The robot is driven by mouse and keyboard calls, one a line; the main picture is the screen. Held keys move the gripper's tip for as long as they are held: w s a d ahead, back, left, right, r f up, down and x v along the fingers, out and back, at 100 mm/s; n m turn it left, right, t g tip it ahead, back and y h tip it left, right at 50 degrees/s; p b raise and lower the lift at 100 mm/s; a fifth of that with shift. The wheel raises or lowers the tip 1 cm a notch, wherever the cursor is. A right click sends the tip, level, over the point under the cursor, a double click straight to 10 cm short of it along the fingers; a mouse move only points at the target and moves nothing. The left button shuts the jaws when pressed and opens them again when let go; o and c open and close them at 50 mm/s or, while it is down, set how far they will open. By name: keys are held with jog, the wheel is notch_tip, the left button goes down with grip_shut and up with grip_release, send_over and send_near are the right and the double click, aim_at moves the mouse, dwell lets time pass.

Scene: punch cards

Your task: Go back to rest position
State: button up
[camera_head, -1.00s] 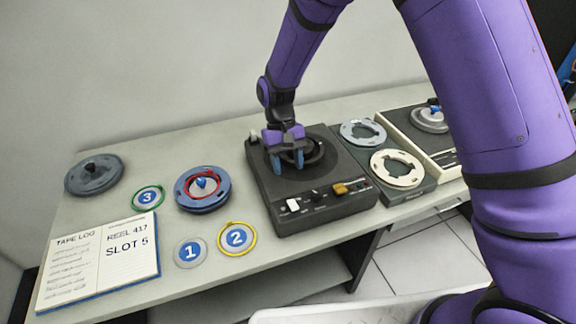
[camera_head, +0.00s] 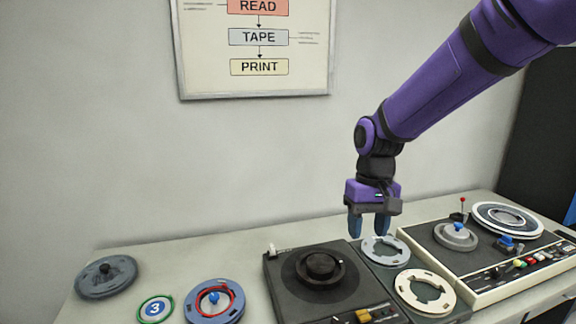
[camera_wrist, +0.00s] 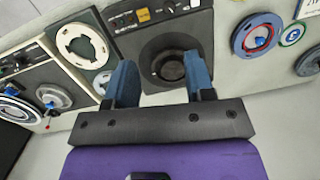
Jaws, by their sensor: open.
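My gripper (camera_head: 369,226) is open, with its two blue fingers pointing down and nothing between them. In the head view it hangs above the back of the table, around the pale blue-grey ring (camera_head: 384,250); the exact height is hard to tell. In the wrist view my gripper (camera_wrist: 160,83) is also empty, with the black deck (camera_wrist: 166,40) beyond the fingers. The deck (camera_head: 285,278) has a dark round hub (camera_head: 320,267) and no reel on it.
A cream tape machine (camera_head: 470,285) stands at the right. A blue reel (camera_head: 228,312) with a red ring, a green tag marked 3 (camera_head: 155,309) and a grey reel (camera_head: 106,275) lie at the left. A cream ring (camera_head: 425,291) lies beside the deck. A poster (camera_head: 257,90) hangs behind.

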jog(key=s+d+r+t, duration=0.2)
jog(key=s+d+r, duration=0.2)
jog(key=s, duration=0.2)
jog(key=s+d+r+m+t, duration=0.1)
jog(key=s+d+r+t, duration=0.1)
jog(key=s+d+r, duration=0.2)
jog(key=s+d+r+m+t, duration=0.1)
jog(key=s+d+r, duration=0.3)
jog(key=s, duration=0.6)
jog(key=shift+s+d+t, duration=0.2)
jog(key=shift+d+t, duration=0.6)
jog(key=shift+d, duration=0.45)
